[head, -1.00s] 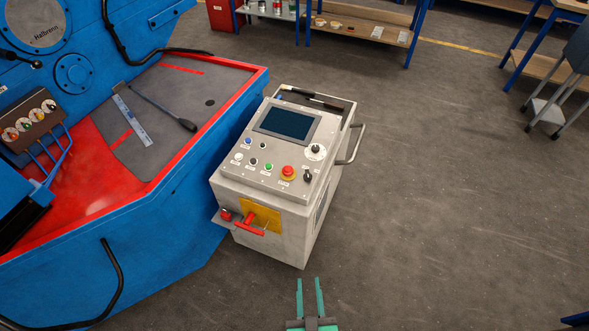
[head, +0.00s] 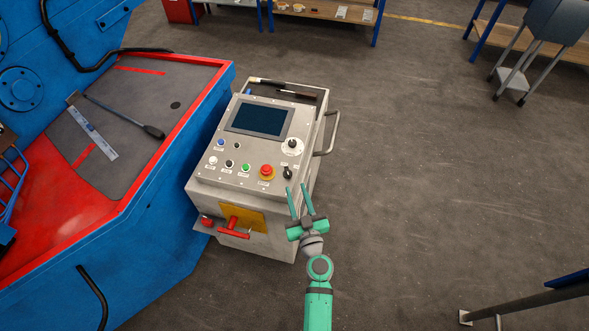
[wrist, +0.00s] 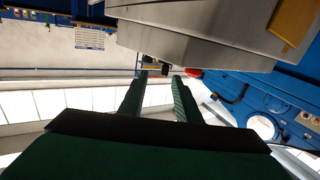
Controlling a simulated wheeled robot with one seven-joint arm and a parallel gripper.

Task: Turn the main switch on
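The control console (head: 262,150) is a pale grey box with a sloped panel. On its front face is a yellow plate (head: 253,217) with a red T-shaped switch handle (head: 234,232), its bar lying roughly level. My gripper (head: 298,187) is open and empty, to the right of the handle and apart from it. Its fingers overlap the console's front right corner in the head view. In the wrist view the two fingers (wrist: 159,78) stand apart with nothing between them, and part of the yellow plate (wrist: 293,22) shows at top right.
The panel carries a dark screen (head: 259,119), a red emergency stop (head: 266,172), a black rotary knob (head: 288,172) and several buttons. A red padlock-like part (head: 206,221) sits left of the handle. A blue machine (head: 150,215) stands close on the left. Open floor (head: 430,170) lies right.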

